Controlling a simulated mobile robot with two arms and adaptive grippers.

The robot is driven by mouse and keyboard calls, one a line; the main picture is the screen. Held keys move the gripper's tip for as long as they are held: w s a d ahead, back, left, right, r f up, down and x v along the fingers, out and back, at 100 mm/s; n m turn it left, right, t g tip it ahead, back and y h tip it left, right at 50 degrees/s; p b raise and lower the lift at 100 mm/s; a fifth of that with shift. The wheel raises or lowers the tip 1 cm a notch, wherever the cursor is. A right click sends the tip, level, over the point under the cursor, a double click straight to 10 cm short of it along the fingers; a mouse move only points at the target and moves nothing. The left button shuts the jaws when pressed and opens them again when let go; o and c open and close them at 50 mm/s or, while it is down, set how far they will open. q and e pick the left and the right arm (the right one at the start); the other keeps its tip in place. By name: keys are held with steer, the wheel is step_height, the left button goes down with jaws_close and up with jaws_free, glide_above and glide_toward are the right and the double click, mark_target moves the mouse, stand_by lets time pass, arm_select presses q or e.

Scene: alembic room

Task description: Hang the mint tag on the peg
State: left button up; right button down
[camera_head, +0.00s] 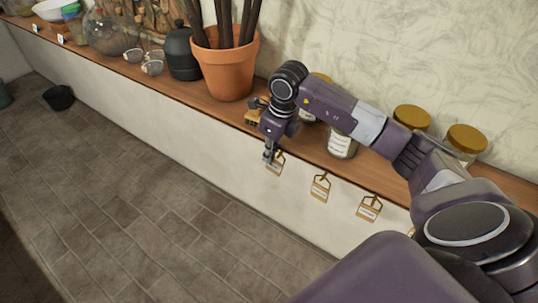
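Several small tan-framed tags with pale labels hang along the front edge of the wooden shelf. One tag (277,166) is right beside my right gripper (268,157), a second tag (320,189) hangs to its right, and a third tag (369,209) further right. The lettering is too small to read, so I cannot tell which is the mint tag. My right gripper points down in front of the shelf edge. Its fingers are small and overlap the nearest tag, so I cannot tell whether they hold it. The pegs are too small to make out clearly. My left gripper is out of view.
The wooden shelf (222,107) runs along the wall. A terracotta pot (226,66), a dark lidded jar (181,54) and glass jars, one with a pale label (341,145), stand on it. A dark bucket (59,98) is on the tiled floor, which is otherwise mostly clear.

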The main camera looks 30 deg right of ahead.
steer(key=shift+d+f, duration=0.1)
steer(key=shift+d, duration=0.1)
steer(key=shift+d+f+b, duration=0.15)
steer(key=shift+b, duration=0.3)
steer(key=shift+d, duration=0.1)
stand_by(0.4)
steer(key=c, duration=2.1)
jaws_free()
steer(key=shift+s, duration=0.1)
steer(key=r, duration=0.3)
steer(key=s+r, duration=0.1)
steer(key=r, duration=0.7)
steer(key=shift+s+r, duration=0.2)
steer(key=shift+s, duration=0.2)
steer(key=shift+s+r, duration=0.1)
steer(key=shift+r, duration=0.25)
